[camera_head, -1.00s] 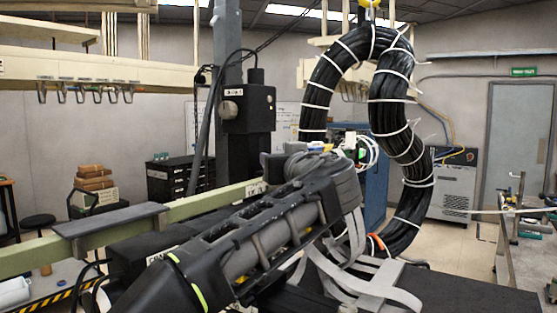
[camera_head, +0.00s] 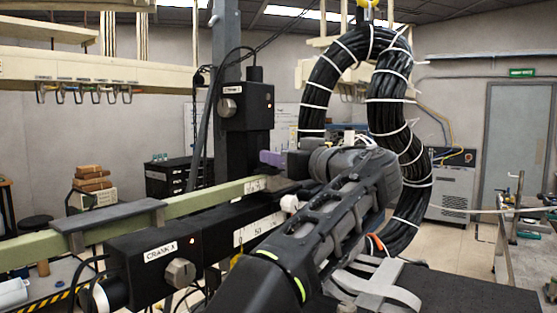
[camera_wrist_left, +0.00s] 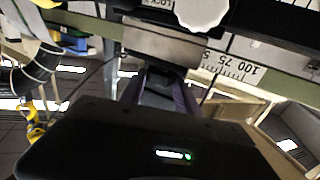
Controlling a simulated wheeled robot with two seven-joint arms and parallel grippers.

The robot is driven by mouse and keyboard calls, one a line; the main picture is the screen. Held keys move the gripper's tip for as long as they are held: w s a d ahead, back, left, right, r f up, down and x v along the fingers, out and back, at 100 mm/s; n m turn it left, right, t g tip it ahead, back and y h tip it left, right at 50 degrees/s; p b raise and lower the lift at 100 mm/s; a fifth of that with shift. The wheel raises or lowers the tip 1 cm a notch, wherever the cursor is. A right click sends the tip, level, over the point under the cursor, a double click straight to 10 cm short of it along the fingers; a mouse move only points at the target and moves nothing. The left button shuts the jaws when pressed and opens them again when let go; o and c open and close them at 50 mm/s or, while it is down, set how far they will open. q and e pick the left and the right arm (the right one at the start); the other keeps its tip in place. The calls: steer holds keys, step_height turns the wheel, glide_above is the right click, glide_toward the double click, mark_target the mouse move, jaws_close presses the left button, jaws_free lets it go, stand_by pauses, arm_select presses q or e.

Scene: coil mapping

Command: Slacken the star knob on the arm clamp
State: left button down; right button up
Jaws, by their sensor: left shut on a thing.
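My left arm reaches up from the bottom of the head view. The purple fingers of my left gripper (camera_head: 271,158) are near the inner end of the pale green beam (camera_head: 215,195). A white star knob (camera_wrist_left: 203,12) shows past the fingertips, beside the block. A white knob (camera_head: 290,203) also shows below the gripper in the head view. My right gripper is not in view.
A black box marked CRANK A (camera_head: 150,250) with a grey knob stands at the lower left. Another black box (camera_head: 247,105) is on the column. A thick black cable loop (camera_head: 400,120) rises behind my arm. A scale strip (camera_wrist_left: 230,66) runs along the beam.

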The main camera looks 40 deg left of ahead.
arm_select(q)
steer(key=g, duration=0.1)
steer(key=n+g+p, duration=0.1)
steer(key=shift+w+d+r+n+g+y, duration=0.2)
steer(key=shift+w+r+n+g+y, duration=0.05)
steer(key=shift+n+g+y, duration=0.15)
steer(key=shift+a+f+n+g+p, duration=0.1)
steer(key=shift+f+n+g+p, duration=0.1)
steer(key=shift+n+g+p, duration=0.5)
steer(key=c, duration=0.9)
jaws_free()
steer(key=shift+d+f+p, duration=0.1)
steer(key=shift+d+p, duration=0.2)
steer(key=shift+d, duration=0.25)
steer(key=shift+s+d+p, duration=0.2)
steer(key=shift+d+p, duration=0.15)
steer(key=shift+d, duration=1.3)
steer(key=shift+s+d+p, duration=0.15)
steer(key=shift+d+p, duration=0.15)
steer(key=shift+d, duration=1.35)
